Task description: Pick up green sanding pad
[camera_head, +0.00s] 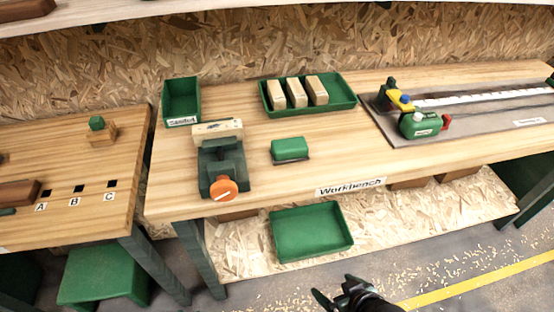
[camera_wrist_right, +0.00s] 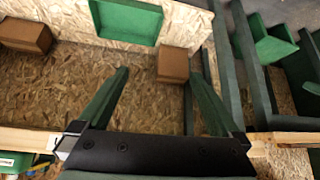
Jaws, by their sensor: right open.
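The green sanding pad (camera_head: 289,149) lies on the workbench (camera_head: 350,160) in the head view, right of the vise with the orange knob. It has a green body on a dark base. My right gripper (camera_head: 334,288) is open and empty, low in front of the bench and well apart from the pad. In the right wrist view its two green fingers (camera_wrist_right: 158,80) are spread with nothing between them. The pad is not recognisable in the wrist view. My left gripper is not in view.
The vise (camera_head: 222,162) holds a wooden block. A green tray (camera_head: 338,107) with wooden blocks and a green bin (camera_head: 181,99) stand behind. Another green tray (camera_head: 312,231) is below the bench. Bench space right of the pad is clear.

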